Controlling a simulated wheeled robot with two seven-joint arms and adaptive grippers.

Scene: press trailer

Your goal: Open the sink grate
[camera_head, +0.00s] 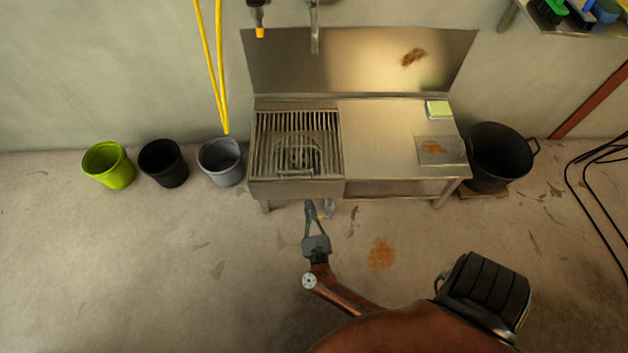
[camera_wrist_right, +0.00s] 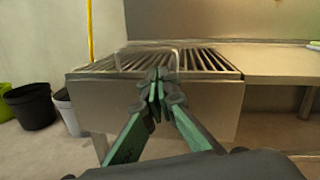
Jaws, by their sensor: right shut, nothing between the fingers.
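The sink grate (camera_head: 268,135) is a set of parallel metal bars lying flat over the sink basin at the left end of the steel bench. A raised wire handle or frame (camera_head: 297,150) shows on its front middle part. The grate also shows in the right wrist view (camera_wrist_right: 200,60), with a wire loop standing above the bars. My right gripper (camera_head: 309,203) is in front of the sink's front panel. In the right wrist view its green fingers (camera_wrist_right: 157,80) meet at the tips, shut and empty, overlapping the grate's front edge in the picture. Contact cannot be told. My left gripper is not seen.
The steel bench top (camera_head: 385,125) right of the sink holds a green sponge (camera_head: 438,109) and a stained plate (camera_head: 440,150). A tap (camera_head: 314,30) hangs above. Buckets, green (camera_head: 108,165), black (camera_head: 163,163) and grey (camera_head: 221,162), stand left. A black tub (camera_head: 497,158) stands right.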

